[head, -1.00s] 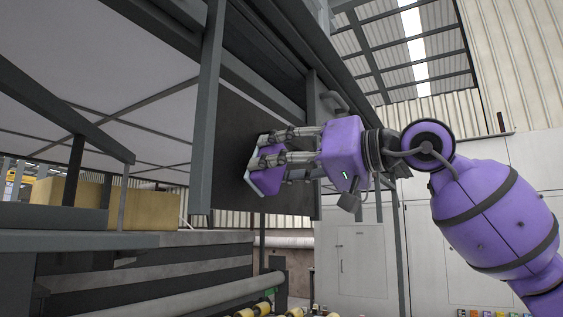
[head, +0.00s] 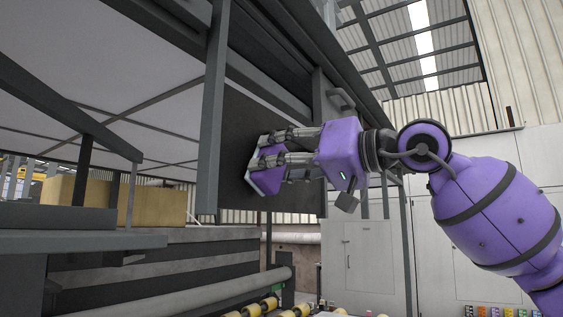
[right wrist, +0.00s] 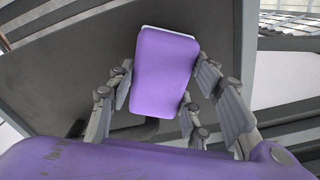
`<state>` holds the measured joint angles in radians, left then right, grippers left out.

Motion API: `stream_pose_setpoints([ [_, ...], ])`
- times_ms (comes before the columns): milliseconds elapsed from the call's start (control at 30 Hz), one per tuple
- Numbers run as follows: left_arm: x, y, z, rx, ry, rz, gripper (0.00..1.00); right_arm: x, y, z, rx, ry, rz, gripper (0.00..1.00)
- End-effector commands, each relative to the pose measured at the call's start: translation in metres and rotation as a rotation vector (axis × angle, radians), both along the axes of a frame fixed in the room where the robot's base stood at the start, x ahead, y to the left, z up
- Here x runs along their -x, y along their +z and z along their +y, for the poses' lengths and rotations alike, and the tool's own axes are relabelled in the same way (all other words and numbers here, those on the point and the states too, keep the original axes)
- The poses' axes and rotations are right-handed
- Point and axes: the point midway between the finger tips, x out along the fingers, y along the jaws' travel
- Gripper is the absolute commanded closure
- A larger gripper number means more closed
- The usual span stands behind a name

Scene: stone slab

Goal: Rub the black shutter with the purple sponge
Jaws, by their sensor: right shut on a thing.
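The black shutter (head: 235,140) is a dark upright panel in the middle of the head view, hanging beside a grey post. My right gripper (head: 266,165) is shut on the purple sponge (head: 268,181), a block with a pale layer on its far side. The sponge is at the shutter's face; I cannot tell for certain whether it touches. In the right wrist view the sponge (right wrist: 165,72) sits between the two fingers, in front of the dark shutter surface (right wrist: 75,75). My left gripper is not in view.
A grey post (head: 211,110) stands just left of the shutter. A yellowish block (head: 145,200) lies on the structure at left. Rollers with yellow parts (head: 265,306) are low in the middle. White cabinets (head: 450,230) stand behind my right arm.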

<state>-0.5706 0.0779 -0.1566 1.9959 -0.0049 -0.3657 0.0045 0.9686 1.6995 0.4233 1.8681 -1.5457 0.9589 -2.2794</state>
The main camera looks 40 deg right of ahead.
Motion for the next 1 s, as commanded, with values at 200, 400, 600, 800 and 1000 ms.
stream_pose_setpoints([
  [200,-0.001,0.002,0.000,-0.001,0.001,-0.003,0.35,-0.003,0.001,0.002,0.000,0.000,-0.002,0.72],
  [400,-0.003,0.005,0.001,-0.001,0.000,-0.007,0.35,-0.006,0.001,0.003,0.000,0.000,-0.001,0.72],
  [600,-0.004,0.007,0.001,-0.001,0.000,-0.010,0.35,-0.010,0.001,-0.006,-0.003,-0.001,0.000,0.72],
  [800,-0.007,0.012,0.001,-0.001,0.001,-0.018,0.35,-0.015,0.002,-0.023,-0.003,-0.001,-0.002,0.72],
  [1000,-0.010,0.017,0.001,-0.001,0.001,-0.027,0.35,-0.020,0.001,-0.034,-0.003,-0.001,-0.002,0.72],
])
